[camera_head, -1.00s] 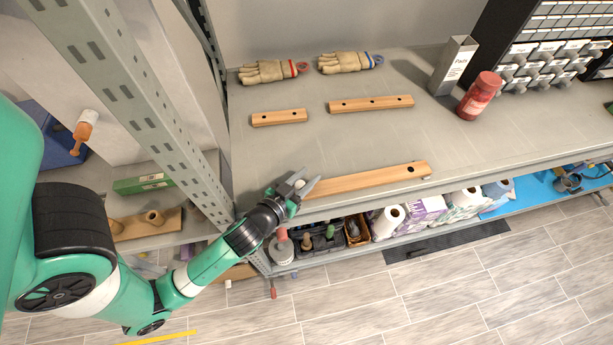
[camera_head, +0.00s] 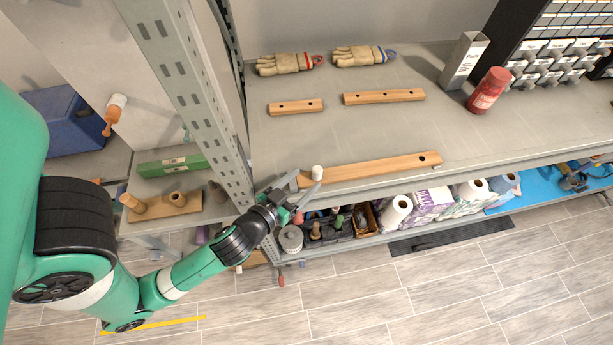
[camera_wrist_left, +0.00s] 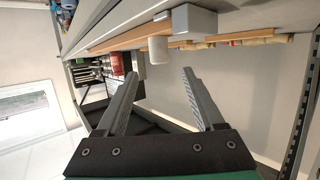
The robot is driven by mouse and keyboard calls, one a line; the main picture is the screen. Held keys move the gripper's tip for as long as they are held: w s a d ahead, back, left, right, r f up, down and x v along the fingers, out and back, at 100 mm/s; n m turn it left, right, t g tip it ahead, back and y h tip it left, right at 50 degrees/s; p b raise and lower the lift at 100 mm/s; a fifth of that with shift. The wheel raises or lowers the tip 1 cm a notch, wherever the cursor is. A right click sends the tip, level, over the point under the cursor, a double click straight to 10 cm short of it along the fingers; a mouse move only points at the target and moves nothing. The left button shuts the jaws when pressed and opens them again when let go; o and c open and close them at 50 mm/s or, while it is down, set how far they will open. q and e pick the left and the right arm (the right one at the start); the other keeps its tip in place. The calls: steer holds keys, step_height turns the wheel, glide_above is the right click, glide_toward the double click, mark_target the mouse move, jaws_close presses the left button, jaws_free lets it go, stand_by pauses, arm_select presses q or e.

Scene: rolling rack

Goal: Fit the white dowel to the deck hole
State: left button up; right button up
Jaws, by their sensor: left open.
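The white dowel (camera_head: 317,172) stands upright at the left end of the long wooden deck (camera_head: 375,168), near the shelf's front edge. I cannot tell how deep its base sits, as the hole under it is hidden. A dark open hole (camera_head: 422,158) shows at the deck's right end. My left gripper (camera_head: 303,193) is open and empty, just front-left of the dowel. The left wrist view shows the dowel (camera_wrist_left: 158,50) beyond and between the two spread fingertips (camera_wrist_left: 160,74), apart from both.
Two shorter drilled wooden bars (camera_head: 296,107) (camera_head: 384,96) and two gloves (camera_head: 290,63) (camera_head: 364,56) lie farther back. A red jar (camera_head: 488,90) and grey box (camera_head: 464,61) stand at right. The rack upright (camera_head: 195,90) is close to my left arm. The middle of the shelf is clear.

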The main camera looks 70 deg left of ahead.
arm_select(q)
steer(key=shift+v, duration=0.9)
arm_select(e)
steer(key=shift+s+d, duration=0.25)
steer(key=shift+s, duration=0.15)
arm_select(q)
steer(key=shift+a, duration=0.1)
arm_select(e)
steer(key=shift+r, duration=0.1)
